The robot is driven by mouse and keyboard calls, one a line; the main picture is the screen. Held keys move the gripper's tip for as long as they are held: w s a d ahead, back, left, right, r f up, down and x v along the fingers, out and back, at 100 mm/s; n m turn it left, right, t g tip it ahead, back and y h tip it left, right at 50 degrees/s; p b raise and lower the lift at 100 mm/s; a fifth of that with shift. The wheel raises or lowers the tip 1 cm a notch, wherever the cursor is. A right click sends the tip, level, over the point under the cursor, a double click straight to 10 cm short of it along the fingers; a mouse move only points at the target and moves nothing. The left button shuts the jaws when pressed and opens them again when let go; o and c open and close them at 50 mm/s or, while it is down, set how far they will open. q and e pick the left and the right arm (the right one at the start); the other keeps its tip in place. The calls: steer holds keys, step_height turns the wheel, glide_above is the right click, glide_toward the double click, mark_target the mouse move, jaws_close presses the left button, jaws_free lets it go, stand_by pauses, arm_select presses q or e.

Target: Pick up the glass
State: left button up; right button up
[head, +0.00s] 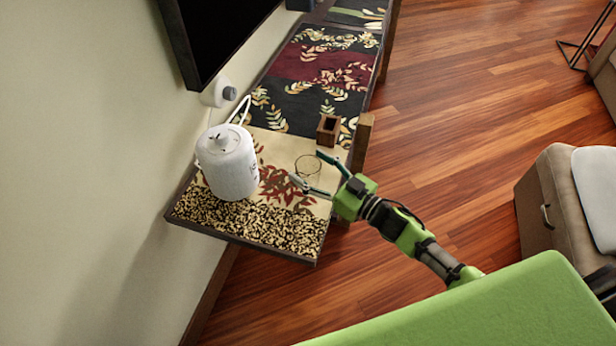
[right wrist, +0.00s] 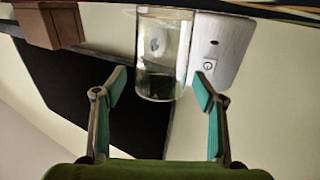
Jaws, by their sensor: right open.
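The glass (head: 308,167) is a clear, hard-to-see outline on the cream part of the patterned shelf top, right of the white canister-like appliance. In the right wrist view, which looks upside down, the glass (right wrist: 163,45) is a transparent cylinder in the middle. My right gripper (head: 305,166) is open, with its two fingers reaching in from the right. In the right wrist view its teal-padded fingertips (right wrist: 160,80) stand to either side of the glass, with visible gaps. I cannot tell how deep the glass is between them. My left gripper is not in view.
The white appliance (head: 229,163) stands left of the glass; it also shows in the right wrist view (right wrist: 222,45). A small wooden box (head: 328,129) stands behind the glass. A wooden post (head: 362,143) rises at the shelf's right edge. A dark screen (head: 215,35) hangs on the wall.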

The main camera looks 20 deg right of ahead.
steer(key=shift+w+a, duration=0.3)
steer(key=shift+w, duration=0.2)
steer(key=shift+s, duration=0.1)
steer(key=c, duration=1.7)
steer(key=shift+r, duration=0.1)
